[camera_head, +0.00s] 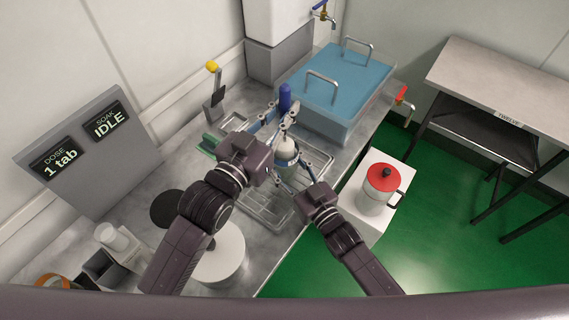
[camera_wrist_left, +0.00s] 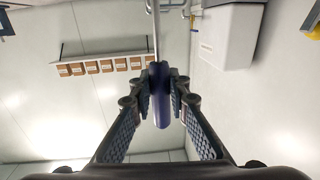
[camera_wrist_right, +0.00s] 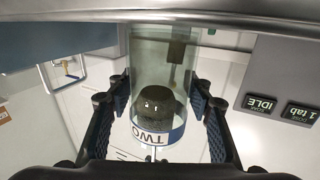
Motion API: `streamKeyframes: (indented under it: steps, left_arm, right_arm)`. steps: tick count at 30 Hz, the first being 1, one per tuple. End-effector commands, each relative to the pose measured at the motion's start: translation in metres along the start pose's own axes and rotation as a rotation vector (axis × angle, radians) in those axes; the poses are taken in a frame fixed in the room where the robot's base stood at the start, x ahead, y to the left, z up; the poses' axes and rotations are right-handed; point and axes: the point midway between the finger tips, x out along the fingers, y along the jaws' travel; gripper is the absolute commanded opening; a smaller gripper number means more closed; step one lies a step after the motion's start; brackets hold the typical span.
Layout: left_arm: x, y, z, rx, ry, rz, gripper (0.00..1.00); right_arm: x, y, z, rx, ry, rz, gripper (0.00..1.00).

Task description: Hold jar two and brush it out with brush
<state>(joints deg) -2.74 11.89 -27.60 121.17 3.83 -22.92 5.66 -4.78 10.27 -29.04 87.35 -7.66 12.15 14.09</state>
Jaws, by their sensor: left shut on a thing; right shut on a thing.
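My left gripper (camera_head: 284,112) is shut on the brush's dark blue handle (camera_head: 285,94). The handle also shows between the fingers in the left wrist view (camera_wrist_left: 161,95), with a thin metal shaft running up the picture from it. My right gripper (camera_head: 288,168) is shut on jar two (camera_head: 286,150), just below the brush handle in the head view. In the right wrist view the clear jar (camera_wrist_right: 160,65) has a band reading TWO, upside down in picture. A dark mass shows inside it; I cannot tell whether this is residue or the brush head.
A display panel (camera_head: 85,150) reads IDLE and 1 tab. A red-lidded pot (camera_head: 380,190) stands on a white stand at right.

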Motion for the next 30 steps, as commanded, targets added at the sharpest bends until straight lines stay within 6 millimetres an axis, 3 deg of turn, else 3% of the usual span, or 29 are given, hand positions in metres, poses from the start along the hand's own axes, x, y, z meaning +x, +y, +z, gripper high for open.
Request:
streamKeyframes:
  steps: [13, 30]
  left_arm:
    - [0.000, 0.000, -0.001, 0.000, -0.001, 0.000, 0.00]
    - [0.000, 0.000, 0.042, 0.001, -0.001, 0.000, 0.00]
  right_arm:
    - [0.000, 0.000, 0.000, 0.000, 0.000, 0.000, 0.24]
    - [0.000, 0.000, 0.000, 0.000, 0.000, 0.000, 0.24]
